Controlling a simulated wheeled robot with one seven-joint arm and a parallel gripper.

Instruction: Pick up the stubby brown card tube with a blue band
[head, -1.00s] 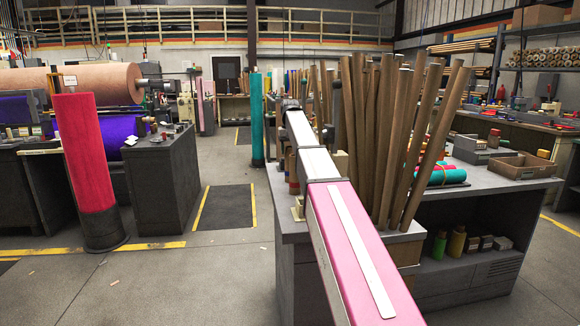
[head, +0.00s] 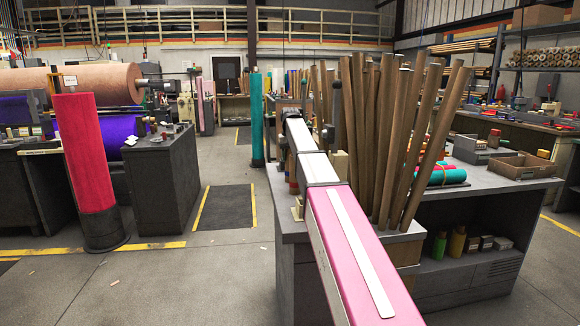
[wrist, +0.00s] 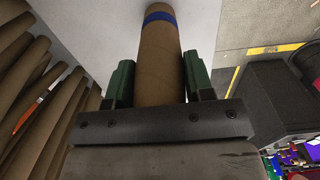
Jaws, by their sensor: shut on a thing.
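The brown card tube with a blue band (wrist: 158,70) stands out from between the jaws in the wrist view. Its blue band is near the far end, at the top of the picture. My gripper (wrist: 159,64) is shut on the tube, with one green finger on each side. The near part of the tube is hidden behind the dark gripper body. I cannot tell whether the far end touches the grey surface. In the head view my arm reaches over the grey workbench (head: 490,185) and hides most of the gripper area.
Tall brown tubes (head: 398,130) stand in a bundle just right of my arm; they also fill the left of the wrist view (wrist: 48,110). An open carton (head: 521,166) and teal and red rolls (head: 442,175) lie further right. A pink roll (head: 84,150) stands left. The aisle between is clear.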

